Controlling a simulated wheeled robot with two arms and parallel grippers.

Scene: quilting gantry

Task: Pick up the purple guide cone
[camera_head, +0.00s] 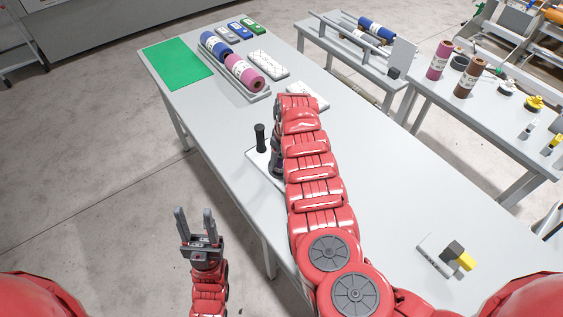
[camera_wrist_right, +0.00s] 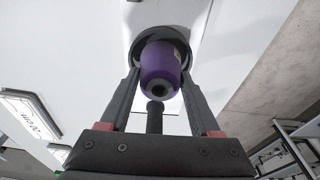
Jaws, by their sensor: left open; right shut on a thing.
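The purple guide cone (camera_wrist_right: 160,66) is between the two fingers of my right gripper (camera_wrist_right: 160,76) in the right wrist view, and the gripper is shut on it. A dark round disc (camera_wrist_right: 144,42) shows behind the cone. In the head view my right arm hides the cone, and only a dark part of my right gripper (camera_head: 276,161) shows beside the arm. A black upright post (camera_head: 260,137) stands close by on a white base plate (camera_head: 259,163). My left gripper (camera_head: 193,213) is open and empty, left of the table over the floor.
The grey table (camera_head: 230,130) carries a green mat (camera_head: 177,59) and a tray of rolls (camera_head: 262,95) at its far end. A small block with a yellow part (camera_head: 465,261) lies at the near right. Other tables with rolls (camera_head: 440,60) stand to the right.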

